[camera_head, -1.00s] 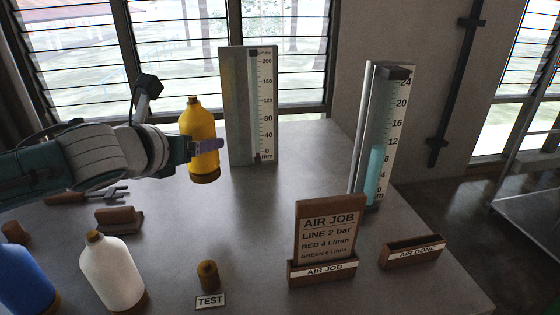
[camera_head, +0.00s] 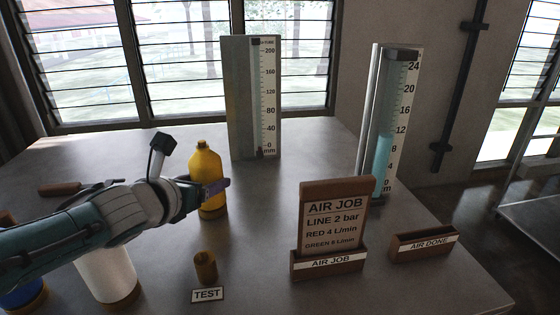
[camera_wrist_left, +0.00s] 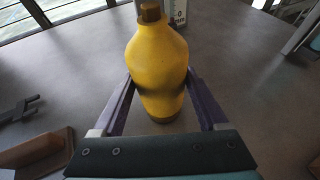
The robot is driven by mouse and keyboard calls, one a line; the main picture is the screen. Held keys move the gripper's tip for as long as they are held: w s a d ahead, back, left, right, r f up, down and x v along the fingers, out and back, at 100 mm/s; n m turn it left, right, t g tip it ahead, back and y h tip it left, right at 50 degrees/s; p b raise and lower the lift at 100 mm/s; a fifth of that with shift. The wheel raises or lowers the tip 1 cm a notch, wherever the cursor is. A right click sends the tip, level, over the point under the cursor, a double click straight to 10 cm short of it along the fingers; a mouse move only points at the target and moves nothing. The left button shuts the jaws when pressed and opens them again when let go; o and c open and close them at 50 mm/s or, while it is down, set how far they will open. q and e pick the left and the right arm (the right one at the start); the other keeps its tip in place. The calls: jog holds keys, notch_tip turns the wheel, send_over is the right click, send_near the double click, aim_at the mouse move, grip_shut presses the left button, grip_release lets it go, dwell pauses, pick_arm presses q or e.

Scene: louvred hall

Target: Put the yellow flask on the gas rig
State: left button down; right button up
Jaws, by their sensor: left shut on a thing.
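The yellow flask (camera_head: 205,165), with a brown cap and brown base, stands upright between the fingers of my left gripper (camera_head: 207,188). The left wrist view also shows the flask (camera_wrist_left: 158,55), with purple fingers of the left gripper (camera_wrist_left: 160,88) closed on both sides of its body. I cannot tell whether its base touches the table. No part is labelled gas rig. A tall gauge marked in mm (camera_head: 240,100) stands behind the flask, and a second gauge with a blue-green column (camera_head: 384,155) stands to the right. My right gripper is not in view.
A small brown piece (camera_head: 205,266) stands behind a TEST label (camera_head: 208,294) in front of the flask. An AIR JOB board (camera_head: 334,225) and an AIR DONE holder (camera_head: 424,244) are at right. A white bottle (camera_head: 106,275) is partly behind my left arm. The table between flask and board is clear.

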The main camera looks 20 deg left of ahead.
pick_arm(q)
jog(key=shift+f, duration=0.2)
grip_release()
jog(key=shift+r, duration=0.1)
jog(key=shift+r+p, duration=0.3)
jog(key=shift+p, duration=0.05)
jog(key=shift+s, duration=0.35)
jog(key=p+v, duration=0.1)
jog(key=v, duration=0.5)
jog(key=shift+s, duration=0.35)
jog(key=shift+d+r, duration=0.1)
jog(key=shift+d, duration=0.05)
